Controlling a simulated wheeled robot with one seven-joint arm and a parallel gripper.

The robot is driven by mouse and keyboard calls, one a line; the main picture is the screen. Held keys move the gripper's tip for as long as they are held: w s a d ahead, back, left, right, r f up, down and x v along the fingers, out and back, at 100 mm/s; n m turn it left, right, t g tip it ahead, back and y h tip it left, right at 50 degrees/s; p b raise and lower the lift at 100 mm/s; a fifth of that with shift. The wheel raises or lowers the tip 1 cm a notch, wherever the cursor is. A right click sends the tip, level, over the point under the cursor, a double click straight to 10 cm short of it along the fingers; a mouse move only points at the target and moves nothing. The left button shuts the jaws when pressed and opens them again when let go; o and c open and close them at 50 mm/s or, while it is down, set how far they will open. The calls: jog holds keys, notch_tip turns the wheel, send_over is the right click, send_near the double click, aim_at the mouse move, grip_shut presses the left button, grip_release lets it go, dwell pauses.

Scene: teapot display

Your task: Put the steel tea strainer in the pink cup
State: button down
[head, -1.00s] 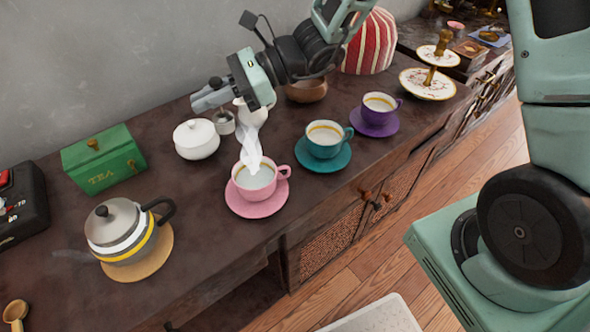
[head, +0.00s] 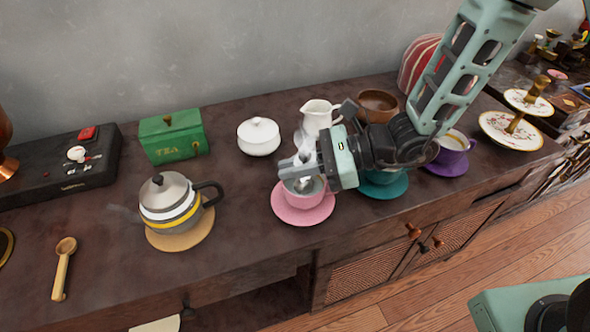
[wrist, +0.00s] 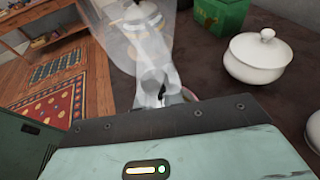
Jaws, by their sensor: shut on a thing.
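The pink cup (head: 305,197) stands on its pink saucer (head: 290,213) near the counter's front edge, in the head view. My gripper (head: 291,168) is over the cup's mouth, shut on a small grey metal piece, which I take for the steel tea strainer (head: 304,184). The strainer shows only in part, at or just inside the cup's mouth. I cannot tell whether it touches the cup. My gripper hides the cup's right side and handle. In the wrist view, pale steam and the gripper body hide most of the cup; only a sliver of pink shows.
The teal saucer (head: 384,192) is partly hidden behind my gripper, and a purple cup (head: 455,141) is farther right. A white jug (head: 318,116) and lidded white bowl (head: 258,137) stand behind. A kettle (head: 170,200) is left. Counter between kettle and pink saucer is clear.

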jog(key=shift+f, duration=0.35)
jog(key=shift+f, duration=0.15)
jog(key=c, duration=1.5)
grip_release()
